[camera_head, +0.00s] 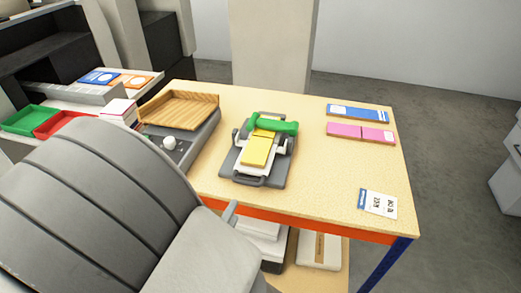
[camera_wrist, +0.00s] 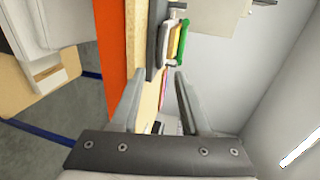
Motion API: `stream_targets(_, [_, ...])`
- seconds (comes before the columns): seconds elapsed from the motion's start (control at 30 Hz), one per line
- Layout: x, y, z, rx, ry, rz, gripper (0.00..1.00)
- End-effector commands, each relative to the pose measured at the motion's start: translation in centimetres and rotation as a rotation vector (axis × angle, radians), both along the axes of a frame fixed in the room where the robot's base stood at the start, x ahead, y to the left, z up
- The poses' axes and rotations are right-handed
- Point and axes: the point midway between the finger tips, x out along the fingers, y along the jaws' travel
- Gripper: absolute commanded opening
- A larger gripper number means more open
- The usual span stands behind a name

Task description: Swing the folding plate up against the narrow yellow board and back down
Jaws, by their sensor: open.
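A small hinged device with a grey base (camera_head: 238,180) stands near the middle of the table. A narrow yellow board (camera_head: 255,152) lies flat on its pale bed, and a thick green bar (camera_head: 275,125) crosses its far end. I cannot tell clearly which part is the folding plate. In the wrist view, the device's grey base (camera_wrist: 154,40), yellow part (camera_wrist: 176,38) and green bar (camera_wrist: 184,42) show edge-on beyond the fingertips. My gripper (camera_wrist: 161,76) is open and empty, apart from the device. My arm mostly hides it in the head view.
The table (camera_head: 315,180) has an orange front edge (camera_head: 300,226). A wooden tray (camera_head: 180,108) on a grey unit stands left of the device. Blue (camera_head: 357,112) and pink (camera_head: 360,133) strips and a white card (camera_head: 378,203) lie right. Table between device and card is clear.

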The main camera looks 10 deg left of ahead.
Motion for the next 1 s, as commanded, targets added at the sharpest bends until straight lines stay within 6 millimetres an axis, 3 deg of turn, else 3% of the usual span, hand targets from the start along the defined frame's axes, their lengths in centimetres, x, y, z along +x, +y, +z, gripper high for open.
stream_targets(0.3, [7.1,-0.7,-1.6,0.000,-0.001,-0.007,0.46])
stream_targets(0.5, [10.6,-1.0,-2.4,0.001,0.000,-0.005,0.46])
stream_targets(0.7, [12.6,-1.1,-2.7,0.002,0.000,-0.005,0.46])
stream_targets(1.0, [13.0,-1.1,-2.8,0.002,0.001,-0.002,0.46])
